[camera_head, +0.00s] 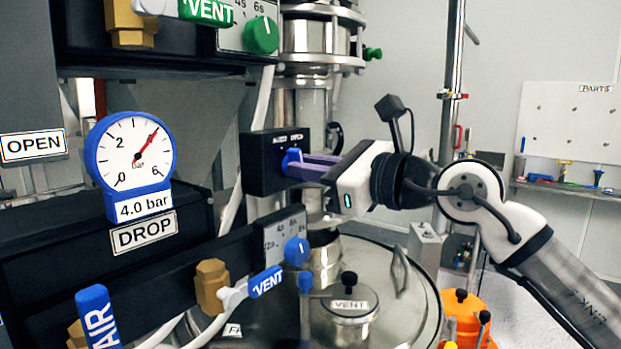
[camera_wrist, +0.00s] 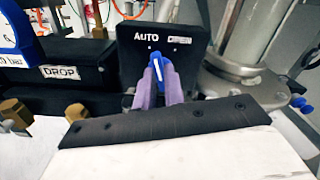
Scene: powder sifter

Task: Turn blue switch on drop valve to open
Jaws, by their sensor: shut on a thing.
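The blue switch (camera_head: 291,158) sits on the front of a black switch box (camera_head: 262,165) at the middle of the head view. In the wrist view the blue switch (camera_wrist: 157,72) stands between the purple fingers of my gripper (camera_wrist: 160,85), with a white line on its face. The line is nearly upright, leaning slightly. My gripper (camera_head: 305,167) reaches in from the right and is shut on the switch. Part of the switch is hidden by the fingers.
A blue-rimmed gauge (camera_head: 133,152) marked 4.0 bar stands left, above the DROP label (camera_head: 144,232). Below are blue VENT (camera_head: 266,281) and AIR (camera_head: 97,317) handles. A steel lidded vessel (camera_head: 395,315) lies beneath my gripper, and a steel pipe (camera_head: 312,115) rises behind the box.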

